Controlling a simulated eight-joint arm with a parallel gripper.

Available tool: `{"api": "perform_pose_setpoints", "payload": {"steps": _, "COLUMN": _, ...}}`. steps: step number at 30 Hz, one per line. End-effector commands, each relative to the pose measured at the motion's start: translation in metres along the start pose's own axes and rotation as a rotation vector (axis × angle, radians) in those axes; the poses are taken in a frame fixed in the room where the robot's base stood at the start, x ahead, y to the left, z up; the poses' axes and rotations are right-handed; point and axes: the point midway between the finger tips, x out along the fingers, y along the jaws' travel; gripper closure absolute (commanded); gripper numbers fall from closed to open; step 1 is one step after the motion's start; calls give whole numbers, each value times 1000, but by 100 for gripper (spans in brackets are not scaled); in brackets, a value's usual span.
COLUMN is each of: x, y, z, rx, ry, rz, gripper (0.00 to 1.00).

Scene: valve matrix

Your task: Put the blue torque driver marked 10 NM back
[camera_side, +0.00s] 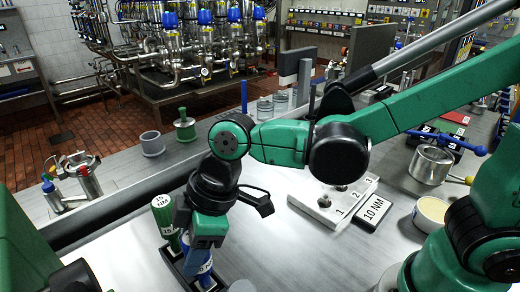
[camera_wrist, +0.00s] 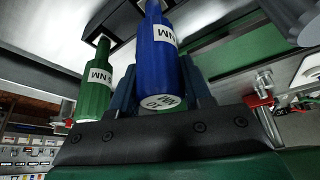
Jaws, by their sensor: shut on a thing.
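The blue torque driver (camera_wrist: 155,55) is between the fingers of my gripper (camera_wrist: 160,88) in the wrist view, with a white NM label on its side and a marked white end cap. In the side view my gripper (camera_side: 205,235) points down over the black holder (camera_side: 172,262), shut on the blue driver (camera_side: 205,272), which is mostly hidden. A green driver (camera_side: 163,217) marked NM stands upright in the holder just left of my gripper; it also shows in the wrist view (camera_wrist: 97,90). I cannot tell whether the blue driver is seated in the holder.
A black case labelled 10 NM (camera_side: 374,212) lies right of a grey block numbered 1, 2, 3 (camera_side: 332,205). A steel pot (camera_side: 431,164) and an open tub (camera_side: 432,212) stand farther right. Grey and green cylinders (camera_side: 152,143) stand behind. The bench between holder and block is clear.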

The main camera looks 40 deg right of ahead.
Motion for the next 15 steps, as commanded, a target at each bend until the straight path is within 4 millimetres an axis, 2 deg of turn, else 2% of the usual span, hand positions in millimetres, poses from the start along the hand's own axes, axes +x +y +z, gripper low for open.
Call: {"api": "perform_pose_setpoints", "payload": {"steps": 15, "x": 8, "y": 0, "z": 3, "rx": 0, "ry": -1, "rz": 0, "gripper": 100}}
